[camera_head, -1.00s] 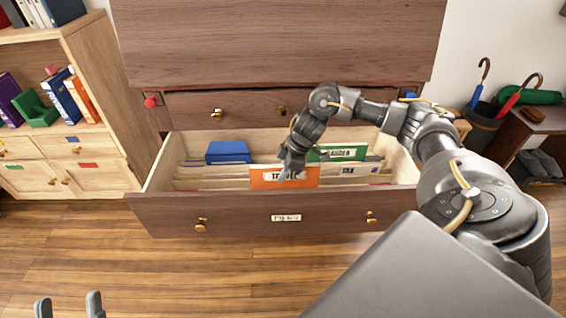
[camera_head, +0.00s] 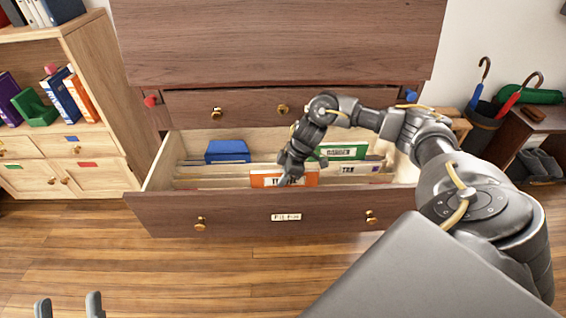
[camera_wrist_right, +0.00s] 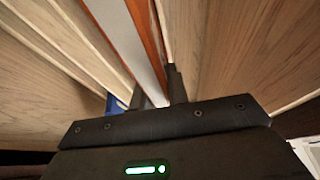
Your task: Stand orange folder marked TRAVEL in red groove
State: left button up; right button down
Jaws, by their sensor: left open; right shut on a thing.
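The orange folder (camera_head: 262,179) is in the open drawer (camera_head: 240,212), behind its front panel. Its white label is partly covered by my right gripper, and its lower part is hidden by the panel. My right gripper (camera_head: 288,176) is shut on the folder's upper edge. In the right wrist view the orange folder (camera_wrist_right: 147,40) runs between the fingers (camera_wrist_right: 158,95), with a pale inside face. My left gripper (camera_head: 68,306) is open and empty at the bottom left, above the floor. I cannot make out the red groove; the drawer's bottom is hidden.
A bookcase (camera_head: 95,90) stands at the left. An umbrella stand (camera_head: 484,122) and a bench are at the right. The floor in front is clear.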

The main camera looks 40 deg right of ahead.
jog(key=shift+f, duration=0.4)
jog(key=c, duration=1.3)
grip_release()
